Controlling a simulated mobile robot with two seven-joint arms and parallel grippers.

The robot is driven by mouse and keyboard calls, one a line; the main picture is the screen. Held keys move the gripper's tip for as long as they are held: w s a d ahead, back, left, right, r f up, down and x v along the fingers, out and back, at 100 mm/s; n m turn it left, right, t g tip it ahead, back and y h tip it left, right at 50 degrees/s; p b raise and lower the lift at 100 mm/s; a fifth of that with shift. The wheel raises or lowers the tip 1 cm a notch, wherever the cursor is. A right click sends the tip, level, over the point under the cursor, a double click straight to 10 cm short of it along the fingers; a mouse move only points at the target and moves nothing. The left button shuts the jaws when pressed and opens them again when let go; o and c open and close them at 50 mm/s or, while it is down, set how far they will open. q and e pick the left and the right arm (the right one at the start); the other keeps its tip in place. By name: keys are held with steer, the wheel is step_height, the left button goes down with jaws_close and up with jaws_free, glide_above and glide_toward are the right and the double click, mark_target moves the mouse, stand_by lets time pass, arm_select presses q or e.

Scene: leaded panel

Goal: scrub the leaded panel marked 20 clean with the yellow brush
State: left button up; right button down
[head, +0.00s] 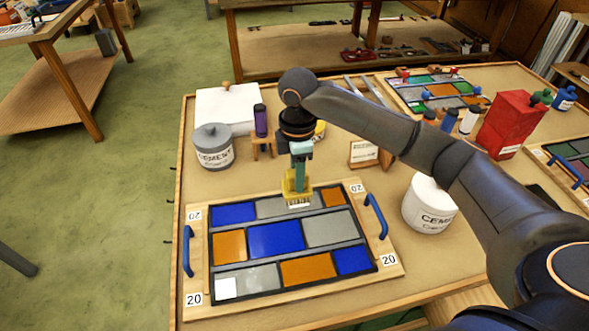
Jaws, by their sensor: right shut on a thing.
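The leaded panel marked 20 (275,240) lies on a wooden board with blue handles at its left and right sides and "20" labels at its corners. Its panes are blue, orange and grey, with one white pane at the near left corner. My right gripper (299,165) is shut on the yellow brush (297,186) and points down. The brush's pale bristles are at the panel's far edge, over the top row; I cannot tell if they touch the glass. My left gripper is not in view.
A grey-lidded cement tub (213,147) stands behind the panel at left, and a white cement tub (428,205) at right. A purple bottle (261,121) stands on a small wooden stand. A red container (510,124) and another coloured panel (440,92) are at the back right.

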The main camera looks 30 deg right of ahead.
steer(key=shift+f, duration=2.45)
steer(key=shift+f, duration=0.45)
steer(key=shift+w+d, duration=0.25)
steer(key=shift+w, duration=0.75)
steer(key=shift+w+d, duration=0.15)
steer(key=shift+w, duration=0.35)
steer(key=shift+w+d, duration=0.15)
steer(key=shift+w, duration=0.35)
steer(key=shift+r, duration=0.15)
steer(key=shift+r, duration=2.9)
steer(key=shift+a, duration=0.1)
